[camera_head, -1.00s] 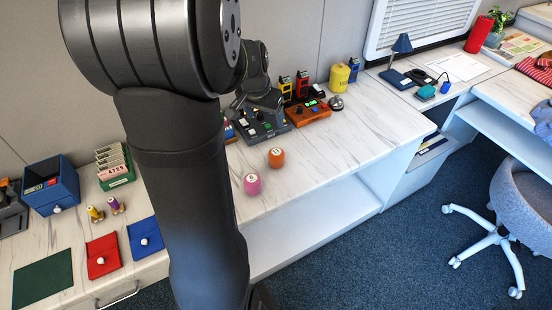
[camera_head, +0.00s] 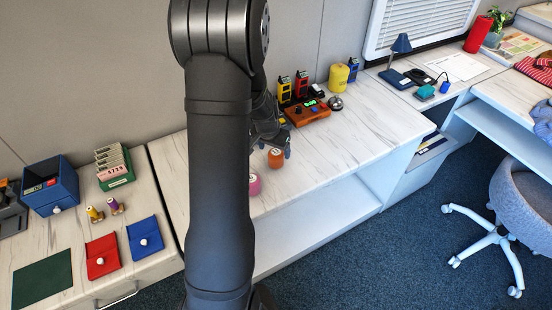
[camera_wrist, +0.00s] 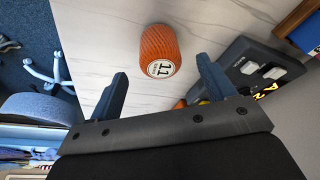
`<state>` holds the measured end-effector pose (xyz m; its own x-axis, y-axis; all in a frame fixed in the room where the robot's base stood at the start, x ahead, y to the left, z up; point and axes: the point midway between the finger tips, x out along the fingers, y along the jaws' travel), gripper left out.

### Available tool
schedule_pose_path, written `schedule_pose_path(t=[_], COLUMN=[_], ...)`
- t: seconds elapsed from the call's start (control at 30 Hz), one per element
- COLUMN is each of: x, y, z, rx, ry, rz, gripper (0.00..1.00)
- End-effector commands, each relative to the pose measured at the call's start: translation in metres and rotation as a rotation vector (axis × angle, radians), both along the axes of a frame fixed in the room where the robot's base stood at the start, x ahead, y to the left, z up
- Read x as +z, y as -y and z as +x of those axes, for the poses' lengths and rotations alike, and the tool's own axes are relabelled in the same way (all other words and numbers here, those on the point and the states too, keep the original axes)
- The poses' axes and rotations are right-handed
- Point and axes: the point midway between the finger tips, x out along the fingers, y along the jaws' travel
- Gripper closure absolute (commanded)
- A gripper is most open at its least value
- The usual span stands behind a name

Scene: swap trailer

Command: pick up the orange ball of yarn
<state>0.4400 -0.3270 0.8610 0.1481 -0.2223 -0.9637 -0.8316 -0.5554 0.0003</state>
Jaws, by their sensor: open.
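In the wrist view the orange yarn (camera_wrist: 157,46) shows a round white label with black print and lies beyond my fingertips, centred a little toward the left finger. My gripper (camera_wrist: 163,82) is open and empty, its two blue fingers apart. In the head view my gripper (camera_head: 272,148) hangs just behind and above the orange yarn. It is apart from the yarn in the wrist view. A pink ball of yarn (camera_head: 255,184) sits to the left, partly hidden by my arm.
An orange-brown box (camera_head: 308,112) with a green display, small yellow and red devices, and a yellow canister (camera_head: 339,77) stand at the back. A dark console (camera_wrist: 255,70) lies beside the gripper's right finger. The counter right of the orange yarn is clear (camera_head: 360,130).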

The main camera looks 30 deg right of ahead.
Motion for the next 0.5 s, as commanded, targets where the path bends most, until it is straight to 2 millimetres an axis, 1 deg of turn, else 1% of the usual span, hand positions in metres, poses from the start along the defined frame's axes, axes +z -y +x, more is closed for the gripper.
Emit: schedule_pose_path(t=[0.03,0.27,0.5], x=[-0.005,-0.016,-0.045], y=[0.001,0.004,0.014], z=[0.001,0.003,0.009], rx=[0.0,0.0,0.0], ry=[-0.001,-0.001,-0.001], rz=[0.001,0.001,0.002], gripper=[0.24,0.24,0.24])
